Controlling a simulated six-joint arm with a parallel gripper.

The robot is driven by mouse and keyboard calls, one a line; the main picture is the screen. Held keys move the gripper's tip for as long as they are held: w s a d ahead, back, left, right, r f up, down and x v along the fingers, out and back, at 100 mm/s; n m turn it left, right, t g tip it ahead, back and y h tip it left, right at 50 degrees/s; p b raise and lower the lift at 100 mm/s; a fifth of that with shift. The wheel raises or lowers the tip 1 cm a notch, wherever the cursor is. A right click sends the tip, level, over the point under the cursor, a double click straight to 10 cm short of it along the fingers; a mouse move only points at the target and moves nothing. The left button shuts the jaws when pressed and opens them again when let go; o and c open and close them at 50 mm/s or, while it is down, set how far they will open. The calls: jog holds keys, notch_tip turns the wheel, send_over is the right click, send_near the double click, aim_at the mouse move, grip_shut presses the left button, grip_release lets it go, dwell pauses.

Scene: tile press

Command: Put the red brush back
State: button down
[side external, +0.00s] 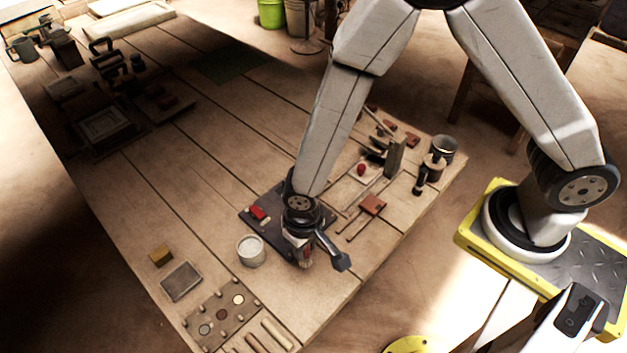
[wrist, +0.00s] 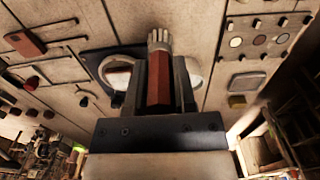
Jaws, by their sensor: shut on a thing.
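The red brush (wrist: 158,82) is between the two fingers of my gripper (wrist: 160,68) in the wrist view. Its red handle lies between the fingers and its pale bristles stick out beyond the tips. In the side view my gripper (side external: 303,246) is low over the near part of the table, by a dark plate (side external: 252,222). A small red piece (side external: 258,213) lies on the dark plate. My gripper hides part of the plate. I cannot tell whether the brush touches anything.
A pale cup (side external: 250,252) stands left of my gripper. A board with round samples (side external: 221,315), a grey framed pad (side external: 181,281) and a yellow block (side external: 161,255) lie further left. A reddish tile (side external: 372,205) and dark bottles (side external: 434,166) are right. The table middle is clear.

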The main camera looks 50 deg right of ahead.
jog(key=w+a+f, duration=0.2)
jog(key=w+f, duration=0.2)
jog(key=f, duration=0.1)
jog(key=shift+w+f, duration=0.2)
jog(key=shift+f, duration=0.1)
jog(key=shift+a, duration=0.15)
jog(key=shift+w+a+f, duration=0.1)
jog(key=shift+w+f, duration=0.1)
jog(key=shift+f, duration=1.6)
jog(key=shift+f, duration=0.15)
jog(key=shift+c, duration=2.2)
grip_release()
notch_tip(320, 180, up, 12)
